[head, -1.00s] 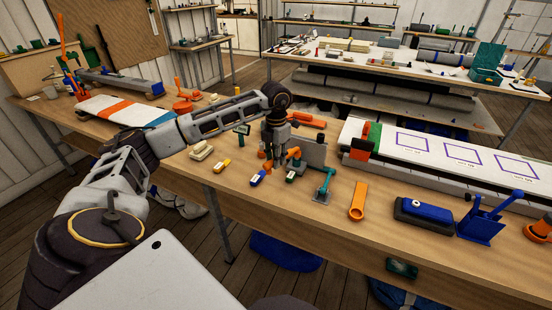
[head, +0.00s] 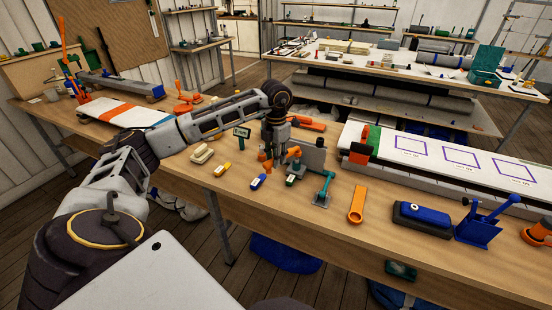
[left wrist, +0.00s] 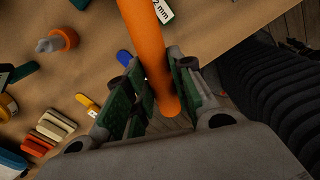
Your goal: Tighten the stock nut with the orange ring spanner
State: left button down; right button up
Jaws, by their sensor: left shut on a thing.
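My left gripper (head: 277,150) is over the near bench, beside an upright grey plate (head: 312,153). In the left wrist view my left gripper (left wrist: 154,98) has its green-padded fingers on either side of the orange spanner (left wrist: 146,45) and is shut on its bar. The spanner's far end runs out of the picture at the top, so its ring is not seen there. In the head view orange parts (head: 293,152) show beside the fingers, partly covered by them. I cannot make out the stock nut. My right gripper is not in view.
A teal stand (head: 323,190) is close to the right of the gripper. Another orange tool (head: 357,204) lies farther right. A blue tag (head: 258,181) and a yellow tag (head: 222,169) lie in front. A long white board (head: 430,155) fills the back right.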

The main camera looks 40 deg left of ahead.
pick_arm(q)
jog(key=shift+r+p, duration=0.3)
jog(key=shift+r, duration=0.4)
jog(key=shift+r+p, duration=0.35)
jog(key=shift+r, duration=0.5)
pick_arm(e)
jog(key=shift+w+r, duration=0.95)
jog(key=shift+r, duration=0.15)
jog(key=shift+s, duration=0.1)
